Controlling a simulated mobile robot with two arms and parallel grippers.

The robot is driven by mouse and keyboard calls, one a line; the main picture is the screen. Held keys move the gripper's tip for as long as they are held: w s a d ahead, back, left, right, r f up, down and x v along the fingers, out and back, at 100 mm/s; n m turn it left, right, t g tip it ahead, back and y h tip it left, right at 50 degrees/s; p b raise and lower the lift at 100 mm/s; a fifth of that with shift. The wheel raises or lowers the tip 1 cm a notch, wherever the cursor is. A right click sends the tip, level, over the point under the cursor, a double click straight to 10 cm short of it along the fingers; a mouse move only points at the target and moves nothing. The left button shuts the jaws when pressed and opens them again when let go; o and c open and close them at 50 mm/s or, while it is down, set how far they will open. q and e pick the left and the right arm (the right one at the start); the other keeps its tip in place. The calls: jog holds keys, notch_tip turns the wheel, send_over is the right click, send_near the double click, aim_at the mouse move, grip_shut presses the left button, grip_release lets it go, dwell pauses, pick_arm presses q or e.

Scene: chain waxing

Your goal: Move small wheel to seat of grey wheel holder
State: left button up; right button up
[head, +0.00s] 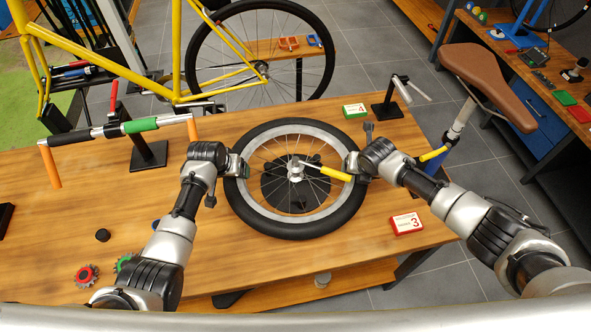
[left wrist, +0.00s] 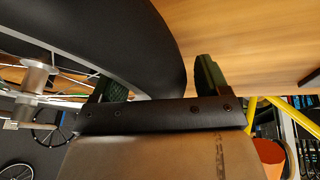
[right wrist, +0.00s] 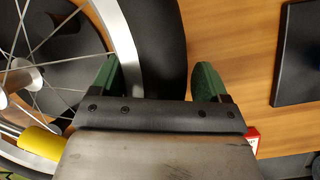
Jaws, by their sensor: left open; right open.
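The small wheel (head: 290,232), with a black tyre, grey rim and thin spokes, lies flat over a round black base (head: 272,186) at the table's middle. My left gripper (head: 240,168) is open at its left side; in the left wrist view the tyre (left wrist: 150,45) lies between the fingers (left wrist: 160,80). My right gripper (head: 354,166) is open at its right side, with the tyre (right wrist: 155,45) between its fingers (right wrist: 157,80). A stand with grey bars on a black base (head: 388,108) is at the back right; I cannot tell whether it is the wheel holder.
A yellow-handled part (head: 336,174) reaches the hub. A green box marked 4 (head: 355,110) and a red-and-white box marked 3 (head: 407,223) lie nearby. A bar stand (head: 148,153) stands at the back left. The wooden table (head: 110,200) is mostly clear on the left.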

pick_arm(q)
grip_shut()
pick_arm(e)
grip_shut()
